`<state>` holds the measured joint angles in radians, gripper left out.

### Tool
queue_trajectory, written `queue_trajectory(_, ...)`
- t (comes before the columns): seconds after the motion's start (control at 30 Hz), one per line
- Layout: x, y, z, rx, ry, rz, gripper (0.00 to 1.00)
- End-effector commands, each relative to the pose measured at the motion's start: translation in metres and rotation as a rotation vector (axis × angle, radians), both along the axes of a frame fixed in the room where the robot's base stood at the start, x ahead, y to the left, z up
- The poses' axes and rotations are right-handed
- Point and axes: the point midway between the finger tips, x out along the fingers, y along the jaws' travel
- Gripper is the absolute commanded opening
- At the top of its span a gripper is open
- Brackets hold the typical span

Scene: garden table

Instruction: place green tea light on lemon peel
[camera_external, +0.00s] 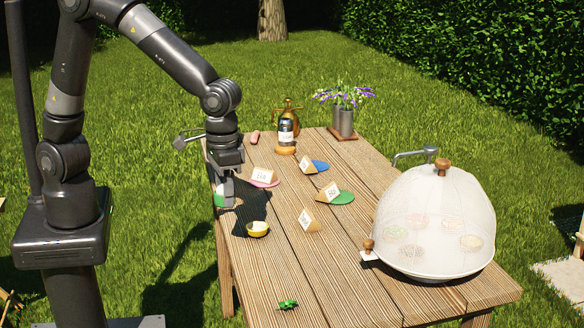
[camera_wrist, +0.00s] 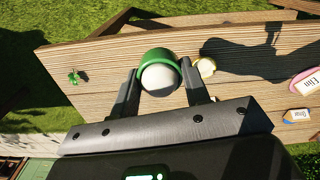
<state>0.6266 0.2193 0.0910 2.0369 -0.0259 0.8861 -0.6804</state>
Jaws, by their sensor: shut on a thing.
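My gripper (camera_external: 222,178) is over the table's left edge in the external view. It is shut on the green tea light (camera_external: 219,200), which also shows in the wrist view (camera_wrist: 157,53) as a green cup with a pale round top, between the two fingers (camera_wrist: 160,85). The lemon peel (camera_external: 257,231) is a small yellow cup with a pale inside, on the table in front and to the right of my gripper. In the wrist view the lemon peel (camera_wrist: 206,68) lies just right of the right finger, partly hidden by it.
Label cards, with pink, blue and green discs (camera_external: 341,196), stand in the middle. A mesh dome (camera_external: 436,220) covers the right end.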

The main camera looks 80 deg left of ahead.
Motion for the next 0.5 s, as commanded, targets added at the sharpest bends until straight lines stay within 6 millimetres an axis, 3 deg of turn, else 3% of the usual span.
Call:
queue_trajectory(0.17, 0.006, 0.019, -0.005, 0.001, 0.000, 0.042, 0.20)
queue_trajectory(0.5, 0.060, 0.070, -0.050, 0.002, 0.001, 0.045, 0.20)
